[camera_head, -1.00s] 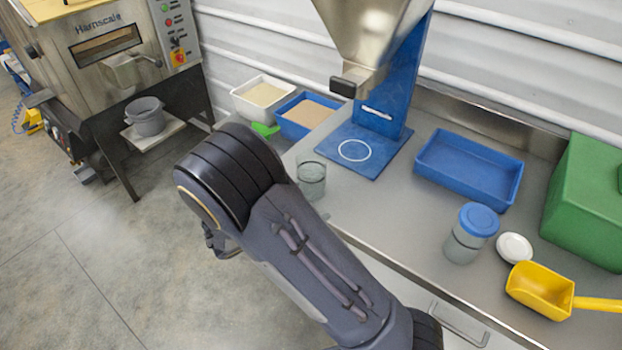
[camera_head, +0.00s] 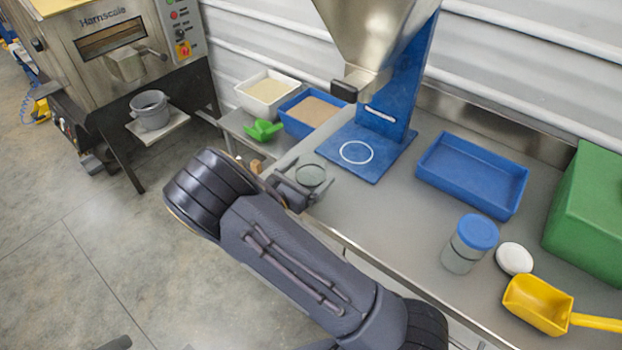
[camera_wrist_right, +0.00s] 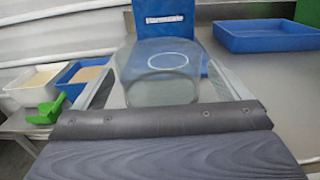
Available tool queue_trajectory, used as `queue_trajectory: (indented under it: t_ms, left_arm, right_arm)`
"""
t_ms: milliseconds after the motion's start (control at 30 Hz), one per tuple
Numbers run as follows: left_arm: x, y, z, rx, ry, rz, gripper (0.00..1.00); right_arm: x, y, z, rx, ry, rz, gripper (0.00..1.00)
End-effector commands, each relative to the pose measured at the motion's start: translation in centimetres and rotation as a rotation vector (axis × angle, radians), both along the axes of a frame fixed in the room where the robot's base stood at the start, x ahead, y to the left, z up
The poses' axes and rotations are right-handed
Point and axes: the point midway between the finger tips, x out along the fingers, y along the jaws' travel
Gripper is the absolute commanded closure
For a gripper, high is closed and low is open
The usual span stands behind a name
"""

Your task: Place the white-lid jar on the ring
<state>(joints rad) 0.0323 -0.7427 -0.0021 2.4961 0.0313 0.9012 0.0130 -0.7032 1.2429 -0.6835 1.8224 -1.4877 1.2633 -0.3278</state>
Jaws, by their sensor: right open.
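A clear, lidless glass jar (camera_head: 310,175) stands near the counter's left front edge; it also shows large in the right wrist view (camera_wrist_right: 160,88). A white lid (camera_head: 514,258) lies apart on the counter at the right. The white ring (camera_head: 356,152) is marked on the blue hopper plate just beyond the jar, and nothing stands on it. It shows through the jar in the wrist view. My right gripper (camera_head: 306,181) is open, with a finger on either side of the jar. I cannot tell whether they touch it. My left gripper is not in view.
The steel hopper (camera_head: 372,45) hangs above the plate. A blue tray (camera_head: 471,172), a blue-lidded jar (camera_head: 468,244), a yellow scoop (camera_head: 538,304) and a green box (camera_head: 590,215) stand to the right. Two filled bins and a green scoop (camera_head: 263,130) are at left.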

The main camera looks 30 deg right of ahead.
Motion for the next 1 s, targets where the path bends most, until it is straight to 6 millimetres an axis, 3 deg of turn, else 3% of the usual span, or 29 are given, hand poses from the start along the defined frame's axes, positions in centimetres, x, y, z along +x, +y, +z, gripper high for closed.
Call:
queue_trajectory:
  t_ms: [100, 367, 767, 1000]
  left_arm:
    - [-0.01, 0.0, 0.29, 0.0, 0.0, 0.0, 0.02]
    - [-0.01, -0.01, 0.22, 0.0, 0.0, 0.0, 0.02]
    - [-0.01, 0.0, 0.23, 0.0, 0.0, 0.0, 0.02]
    - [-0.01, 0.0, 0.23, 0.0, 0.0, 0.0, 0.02]
  right_arm:
    - [0.37, -0.96, -0.05, 0.0, 0.002, 0.0, 0.05]
    - [0.44, -1.07, -0.12, 0.001, 0.0, 0.001, 0.06]
    - [0.44, -1.06, -0.07, 0.001, 0.0, 0.001, 0.58]
    - [0.44, -1.06, 0.05, 0.001, -0.001, 0.001, 0.59]
